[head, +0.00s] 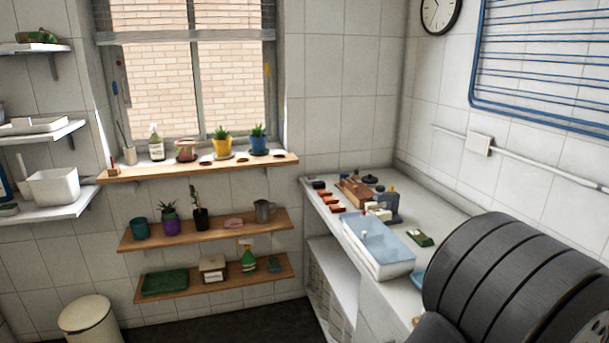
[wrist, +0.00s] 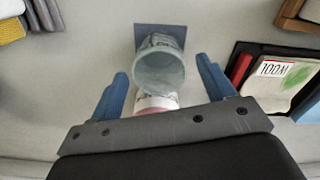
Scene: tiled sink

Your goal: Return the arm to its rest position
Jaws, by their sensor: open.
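In the wrist view my gripper (wrist: 162,67) shows two blue fingers spread wide apart. Between and beyond them is a greenish-grey round cup (wrist: 160,68), seen from above, beside a blue square pad (wrist: 148,30). A pale jar with a pinkish-red band (wrist: 155,103) lies just below the cup in the picture, partly hidden by the gripper's grey bar. Neither finger visibly touches the cup; I cannot tell how far below it is. My gripper does not show in the head view.
Wooden shelves (head: 215,233) with pots stand under the window; a bin (head: 85,318) stands lower left.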

